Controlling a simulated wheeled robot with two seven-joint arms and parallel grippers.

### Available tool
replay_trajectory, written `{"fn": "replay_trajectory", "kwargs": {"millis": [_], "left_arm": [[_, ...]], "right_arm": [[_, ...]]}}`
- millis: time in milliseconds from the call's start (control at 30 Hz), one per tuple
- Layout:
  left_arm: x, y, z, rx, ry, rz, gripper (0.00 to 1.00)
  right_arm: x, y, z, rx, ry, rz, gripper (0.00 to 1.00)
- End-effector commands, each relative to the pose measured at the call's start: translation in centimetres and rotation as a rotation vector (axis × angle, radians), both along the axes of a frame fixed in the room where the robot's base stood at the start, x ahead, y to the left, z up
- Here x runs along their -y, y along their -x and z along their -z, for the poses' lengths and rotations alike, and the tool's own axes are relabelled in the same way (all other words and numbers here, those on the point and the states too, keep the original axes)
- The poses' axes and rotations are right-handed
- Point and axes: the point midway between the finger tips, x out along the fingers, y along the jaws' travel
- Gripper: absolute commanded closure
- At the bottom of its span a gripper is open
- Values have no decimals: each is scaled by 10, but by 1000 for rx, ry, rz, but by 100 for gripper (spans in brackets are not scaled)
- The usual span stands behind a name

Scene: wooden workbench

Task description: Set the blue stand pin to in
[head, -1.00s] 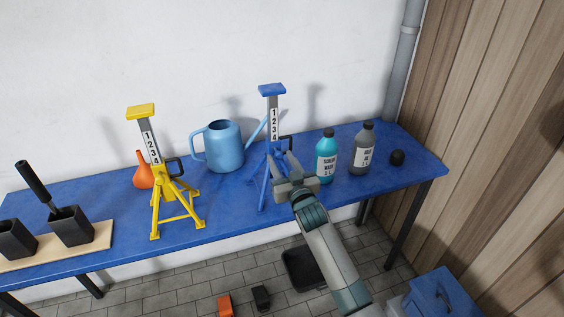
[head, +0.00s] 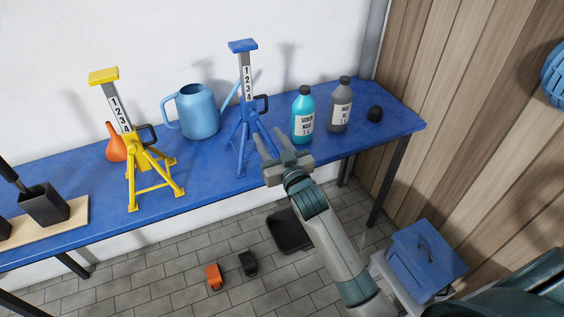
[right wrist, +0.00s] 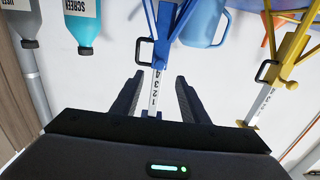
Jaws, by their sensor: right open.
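The blue stand (head: 243,137) stands upright on the blue workbench, its numbered column (head: 247,84) raised with a blue top plate. Its pin has a dark loop handle (head: 262,103) on the column's right side; I cannot tell how deep the pin sits. In the right wrist view the stand is upside down, with the pin handle (right wrist: 143,50) beyond the fingers, left of the column. My right gripper (head: 271,143) is open and empty, in front of and below the handle, apart from it. It also shows in the right wrist view (right wrist: 160,77). My left gripper is not in view.
A yellow stand (head: 152,168) and a blue watering can (head: 198,112) are left of the blue stand. A teal bottle (head: 303,118) and a grey bottle (head: 340,105) stand close on its right. A blue-lidded box (head: 425,258) is on the floor at right.

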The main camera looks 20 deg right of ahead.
Motion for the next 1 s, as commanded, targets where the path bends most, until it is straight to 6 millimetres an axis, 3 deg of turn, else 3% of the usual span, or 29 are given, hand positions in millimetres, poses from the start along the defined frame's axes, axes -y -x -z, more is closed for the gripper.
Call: {"fn": "replay_trajectory", "kwargs": {"millis": [200, 433, 633, 1000], "left_arm": [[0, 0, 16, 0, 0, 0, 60], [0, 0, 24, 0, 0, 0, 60], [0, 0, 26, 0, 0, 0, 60], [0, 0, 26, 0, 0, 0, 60]], "right_arm": [[2, 42, 4, 0, 1, 1, 59], [2, 73, 2, -1, 0, 1, 59], [3, 84, 0, 1, 0, 0, 59], [3, 84, 0, 0, 0, 0, 59]]}}
